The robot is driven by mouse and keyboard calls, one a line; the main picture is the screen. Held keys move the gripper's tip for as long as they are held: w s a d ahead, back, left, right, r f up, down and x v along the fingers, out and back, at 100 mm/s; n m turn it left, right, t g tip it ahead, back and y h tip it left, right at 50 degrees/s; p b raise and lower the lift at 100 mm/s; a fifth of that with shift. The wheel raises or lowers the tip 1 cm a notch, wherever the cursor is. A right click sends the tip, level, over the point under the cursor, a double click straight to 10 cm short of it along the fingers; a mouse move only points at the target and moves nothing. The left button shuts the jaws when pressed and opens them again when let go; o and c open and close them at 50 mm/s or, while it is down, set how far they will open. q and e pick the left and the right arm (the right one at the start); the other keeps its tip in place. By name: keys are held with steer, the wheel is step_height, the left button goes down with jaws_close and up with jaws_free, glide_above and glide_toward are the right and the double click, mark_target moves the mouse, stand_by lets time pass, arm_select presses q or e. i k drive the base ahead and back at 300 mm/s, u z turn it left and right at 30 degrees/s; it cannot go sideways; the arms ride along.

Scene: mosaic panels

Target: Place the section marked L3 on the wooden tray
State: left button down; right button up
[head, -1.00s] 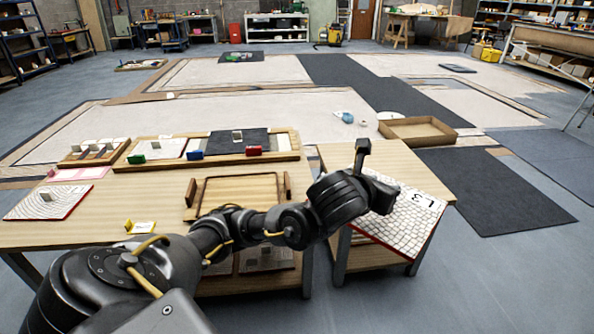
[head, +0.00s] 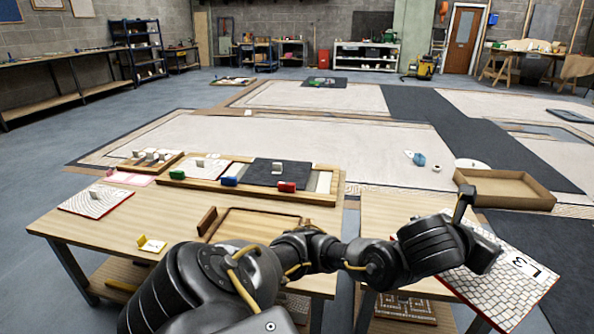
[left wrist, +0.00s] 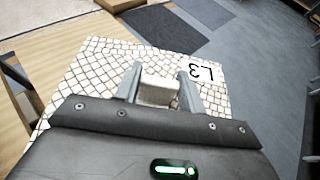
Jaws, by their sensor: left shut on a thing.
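The L3 section (head: 508,287) is a white mosaic panel with a red edge, held tilted at the right in the head view, partly past the side table's right edge. It also shows in the left wrist view (left wrist: 92,70), its L3 label beside the fingers. My left gripper (left wrist: 160,88) is shut on the light block-like handle on the panel's face. In the head view my left wrist hides part of the panel. The wooden tray (head: 262,224), with raised side handles, lies on the left table, partly behind my arm. My right gripper is not in view.
A long wooden rack (head: 325,198) with panels and coloured clips stands behind the tray. Another panel (head: 96,200) and a yellow clip (head: 151,244) lie to the left. A gap separates the two tables.

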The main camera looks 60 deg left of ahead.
mark_target(255, 233)
steer(key=u, duration=0.75)
steer(key=i, duration=0.9)
steer(key=u, duration=0.9)
